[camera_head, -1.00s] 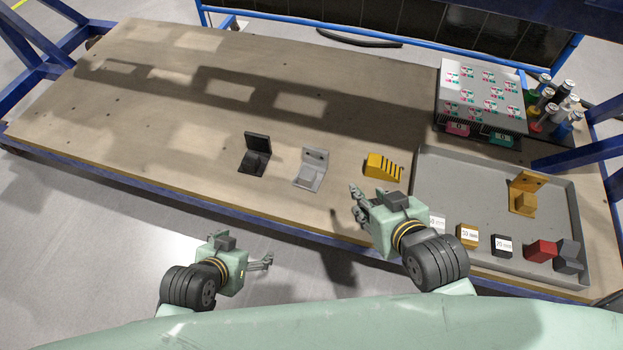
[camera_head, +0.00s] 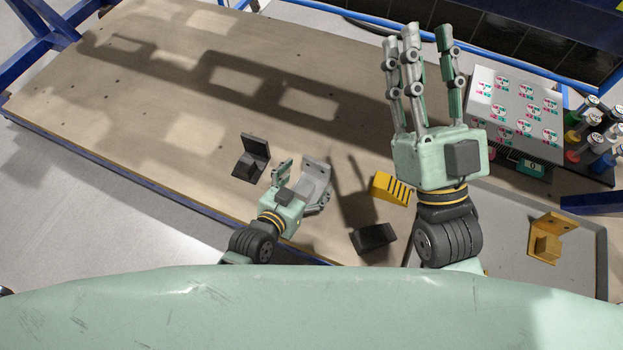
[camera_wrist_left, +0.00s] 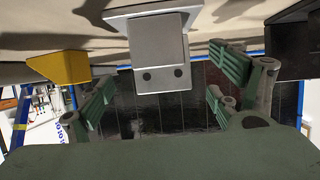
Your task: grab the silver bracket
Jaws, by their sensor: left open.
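The silver bracket (camera_head: 316,172) stands on the wooden table near its front edge, partly hidden by my left gripper (camera_head: 303,186). My left gripper is open, with its fingers on either side of the bracket. In the left wrist view the bracket (camera_wrist_left: 158,50) lies between the spread fingers (camera_wrist_left: 163,85), with visible gaps on both sides. My right gripper (camera_head: 425,85) is raised over the table to the right, its fingers extended, apart and empty.
A black bracket (camera_head: 251,157) stands just left of the silver one. A yellow block (camera_head: 390,188) and a black block (camera_head: 373,238) are to its right. A grey tray (camera_head: 500,215) holds a gold bracket (camera_head: 549,238). The table's left part is clear.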

